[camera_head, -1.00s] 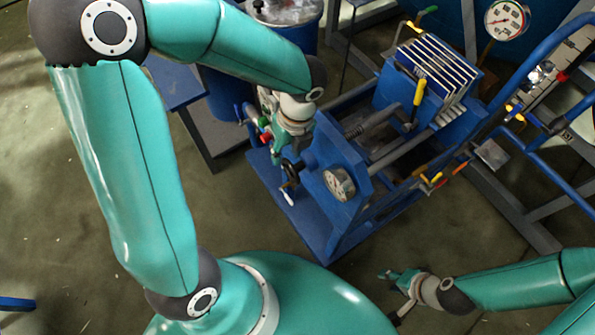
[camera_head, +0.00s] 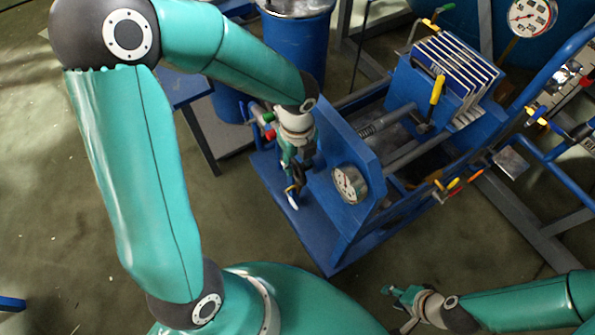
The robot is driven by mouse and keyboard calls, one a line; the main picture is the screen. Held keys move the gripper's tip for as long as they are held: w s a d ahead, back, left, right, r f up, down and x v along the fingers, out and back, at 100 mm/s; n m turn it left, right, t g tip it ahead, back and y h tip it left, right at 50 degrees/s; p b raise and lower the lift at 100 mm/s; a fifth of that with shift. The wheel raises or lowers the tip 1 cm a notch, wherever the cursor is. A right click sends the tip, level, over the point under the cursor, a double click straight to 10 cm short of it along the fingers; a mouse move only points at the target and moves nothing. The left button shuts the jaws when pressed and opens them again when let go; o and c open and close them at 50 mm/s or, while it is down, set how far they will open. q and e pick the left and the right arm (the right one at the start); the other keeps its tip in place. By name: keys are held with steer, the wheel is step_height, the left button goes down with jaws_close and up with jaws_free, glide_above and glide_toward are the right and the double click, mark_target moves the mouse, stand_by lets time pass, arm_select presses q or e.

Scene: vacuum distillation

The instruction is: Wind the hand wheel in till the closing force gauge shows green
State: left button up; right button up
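The blue press (camera_head: 352,222) stands in the middle of the camera_head view. The closing force gauge (camera_head: 350,184), round and white-faced, sits on its near end plate; its needle and colour zones are too small to read. The dark hand wheel (camera_head: 293,188) is left of the gauge, partly hidden by my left gripper. A pale handle (camera_head: 293,202) shows at its lower side. My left gripper (camera_head: 296,172) points down at the wheel; its fingers blend with it, so grip is unclear. My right gripper (camera_head: 390,291) is empty at the lower right, apart from the press, its fingers seemingly spread.
A plate stack (camera_head: 457,68) with a yellow-handled lever (camera_head: 437,90) sits at the press's far end. A larger gauge (camera_head: 530,17) is at the top right. A blue drum (camera_head: 297,50) stands behind my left arm. Blue rails (camera_head: 560,70) run along the right. Floor is clear at left.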

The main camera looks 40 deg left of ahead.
mark_target(297, 171)
arm_select(q)
steer(key=shift+f+b, duration=0.4)
steer(key=shift+f, duration=1.95)
jaws_close()
